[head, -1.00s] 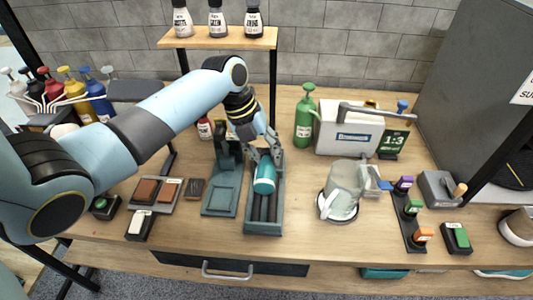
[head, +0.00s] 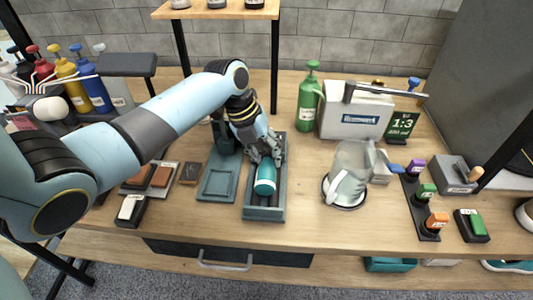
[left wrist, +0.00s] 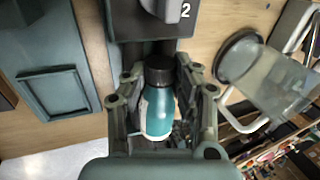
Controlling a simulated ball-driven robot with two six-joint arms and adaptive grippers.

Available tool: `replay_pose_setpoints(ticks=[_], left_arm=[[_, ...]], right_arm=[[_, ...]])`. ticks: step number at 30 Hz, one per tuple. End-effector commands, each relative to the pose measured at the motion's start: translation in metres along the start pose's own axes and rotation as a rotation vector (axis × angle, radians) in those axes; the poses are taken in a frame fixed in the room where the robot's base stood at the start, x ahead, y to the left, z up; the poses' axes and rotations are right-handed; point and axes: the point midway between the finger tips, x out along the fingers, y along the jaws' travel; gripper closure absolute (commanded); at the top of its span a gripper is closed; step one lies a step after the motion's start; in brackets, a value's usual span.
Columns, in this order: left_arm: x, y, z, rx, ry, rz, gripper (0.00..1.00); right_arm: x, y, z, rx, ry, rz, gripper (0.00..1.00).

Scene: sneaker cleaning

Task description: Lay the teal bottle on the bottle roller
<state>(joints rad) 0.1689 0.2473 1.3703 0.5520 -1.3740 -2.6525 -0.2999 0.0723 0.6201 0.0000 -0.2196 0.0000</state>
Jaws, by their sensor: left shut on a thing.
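The teal bottle (head: 265,178) lies along the bottle roller (head: 264,213), a dark teal tray with dark rollers, in the head view. My left gripper (head: 266,158) is at its far end, fingers around it. In the left wrist view, the bottle (left wrist: 158,112) with its black cap lies between the two fingers of my left gripper (left wrist: 160,95), which is shut on it. The part of the roller beneath the bottle and gripper is hidden. Whether the bottle's full weight rests on the rollers I cannot tell. My right gripper is not in view.
A teal stand with a flat plate (head: 217,184) is just left of the roller. A clear pitcher (head: 347,175) stands to the right. A green bottle (head: 309,100) and a white box (head: 355,118) stand behind. A shelf post (head: 275,70) rises behind the gripper.

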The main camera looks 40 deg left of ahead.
Motion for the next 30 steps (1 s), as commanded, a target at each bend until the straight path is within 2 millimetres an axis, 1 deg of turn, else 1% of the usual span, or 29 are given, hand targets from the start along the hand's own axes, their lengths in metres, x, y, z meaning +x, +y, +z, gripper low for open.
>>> replay_pose_setpoints(ticks=[1,7,14,17,20,30], left_arm=[[0.0,0.0,0.0,0.0,0.0,0.0,0.71],[0.0,0.0,0.0,0.0,0.0,0.0,0.45],[0.0,0.0,0.0,0.0,0.0,0.001,0.45],[-0.004,0.001,0.0,0.001,-0.001,0.001,0.45],[-0.016,0.001,0.001,0.001,-0.003,0.001,0.45],[-0.09,0.001,0.001,0.003,-0.003,0.002,0.45]], right_arm=[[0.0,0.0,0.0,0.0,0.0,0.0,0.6],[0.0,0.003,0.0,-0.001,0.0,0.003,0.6],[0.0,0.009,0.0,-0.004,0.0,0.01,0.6],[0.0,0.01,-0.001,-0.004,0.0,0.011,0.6],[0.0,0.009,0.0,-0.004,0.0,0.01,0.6],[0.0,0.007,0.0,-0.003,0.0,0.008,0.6]])
